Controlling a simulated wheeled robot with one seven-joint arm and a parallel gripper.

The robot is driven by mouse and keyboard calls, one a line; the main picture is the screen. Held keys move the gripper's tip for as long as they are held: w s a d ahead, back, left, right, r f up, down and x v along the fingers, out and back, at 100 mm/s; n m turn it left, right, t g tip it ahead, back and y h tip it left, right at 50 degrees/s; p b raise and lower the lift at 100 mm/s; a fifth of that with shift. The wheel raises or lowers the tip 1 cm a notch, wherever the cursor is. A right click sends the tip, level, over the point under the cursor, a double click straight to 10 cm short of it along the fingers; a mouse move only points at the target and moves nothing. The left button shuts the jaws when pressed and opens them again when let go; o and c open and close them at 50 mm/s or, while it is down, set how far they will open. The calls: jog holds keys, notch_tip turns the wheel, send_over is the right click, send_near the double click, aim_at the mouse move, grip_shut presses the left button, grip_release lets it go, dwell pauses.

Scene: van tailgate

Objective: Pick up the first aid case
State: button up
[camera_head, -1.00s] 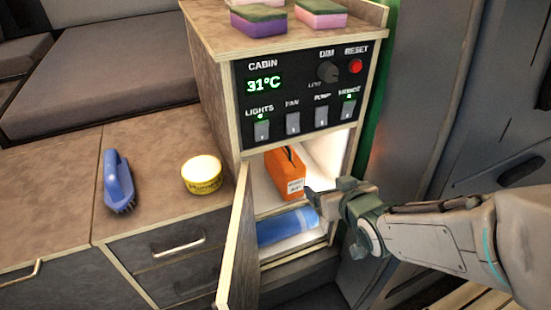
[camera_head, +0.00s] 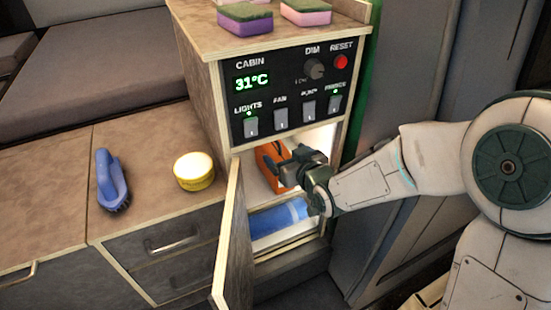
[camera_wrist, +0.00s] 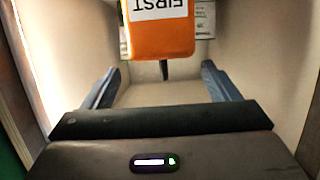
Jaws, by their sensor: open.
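The first aid case (camera_head: 268,158) is orange and sits in the lit upper compartment of the cabinet; my gripper hides its right part in the head view. In the wrist view the case (camera_wrist: 160,40) is at the top centre, with a white label reading "FIRST" upside down and a dark strip below its edge. My gripper (camera_head: 285,170) reaches into the compartment's opening, right in front of the case. In the wrist view my gripper (camera_wrist: 160,82) has its two blue-grey fingers wide apart, with nothing between them; the case appears just beyond them.
A blue roll (camera_head: 277,222) lies on the shelf below. The open cabinet door (camera_head: 232,245) stands left of the opening. The switch panel (camera_head: 290,90) is above, with sponges (camera_head: 245,18) on the cabinet top. A blue brush (camera_head: 111,180) and a yellow tin (camera_head: 194,172) are on the left counter.

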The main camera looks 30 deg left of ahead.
aim_at(281, 152)
jog(key=shift+p+x, duration=0.8)
jog(key=shift+x, duration=2)
jog(key=shift+s+f, duration=0.15)
grip_shut()
